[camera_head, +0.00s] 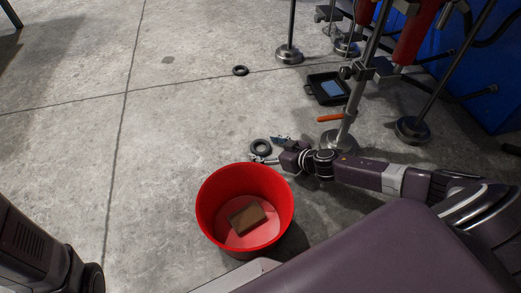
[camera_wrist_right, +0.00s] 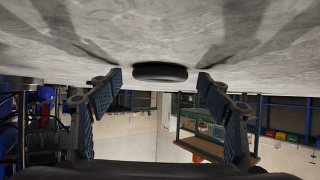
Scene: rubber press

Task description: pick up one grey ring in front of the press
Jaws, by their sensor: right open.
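One dark grey ring (camera_head: 260,147) lies on the concrete floor just behind the red bucket. A second ring (camera_head: 240,71) lies farther back on the floor. My right gripper (camera_head: 262,159) is low near the closer ring, at its near side in the head view. In the right wrist view the open right gripper (camera_wrist_right: 160,88) has its two fingers apart, with a ring (camera_wrist_right: 160,72) ahead between them; I see no contact. Part of my left arm shows at the lower left of the head view, but its gripper does not show.
A red bucket (camera_head: 209,222) with a brown block (camera_head: 246,218) inside stands close to the right gripper. The press (camera_head: 359,85) stands at the right on round feet. A black tray (camera_head: 328,89) and an orange-handled tool (camera_head: 330,118) lie beside it. The floor at left is clear.

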